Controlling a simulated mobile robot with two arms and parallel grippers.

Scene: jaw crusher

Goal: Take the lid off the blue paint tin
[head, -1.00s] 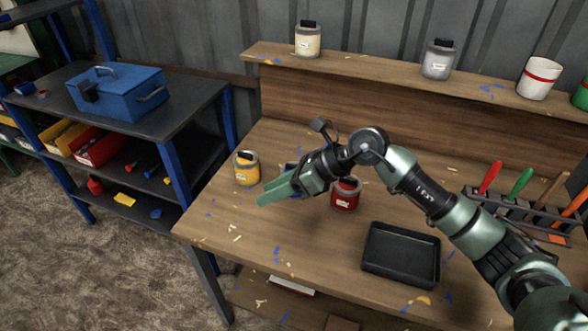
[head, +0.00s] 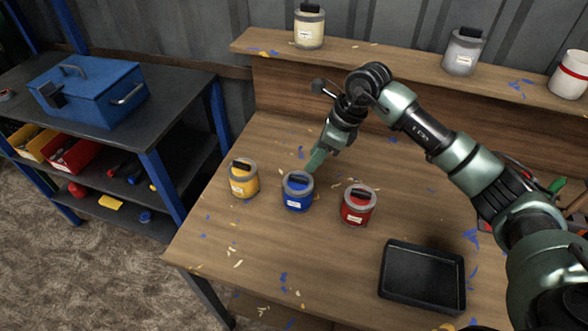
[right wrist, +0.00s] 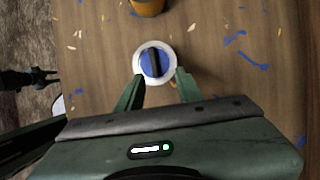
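The blue paint tin (head: 297,194) stands upright on the bench between the yellow and red tins. Its lid (head: 298,178), with a dark bar handle, is on it inside a pale rim. My right gripper (head: 316,161) is just behind and above the tin, fingers pointing down. In the right wrist view the lid (right wrist: 154,63) lies just beyond the two green fingertips (right wrist: 156,78), which are apart with nothing between them. My left gripper (right wrist: 42,78) shows small and dark at the left of the right wrist view, its fingers seemingly apart; it is outside the head view.
The yellow tin (head: 243,179) and red tin (head: 358,205) stand close on either side. A black tray (head: 385,286) lies at front right. The back shelf (head: 390,62) holds several containers. The bench's left front is clear apart from paint flecks.

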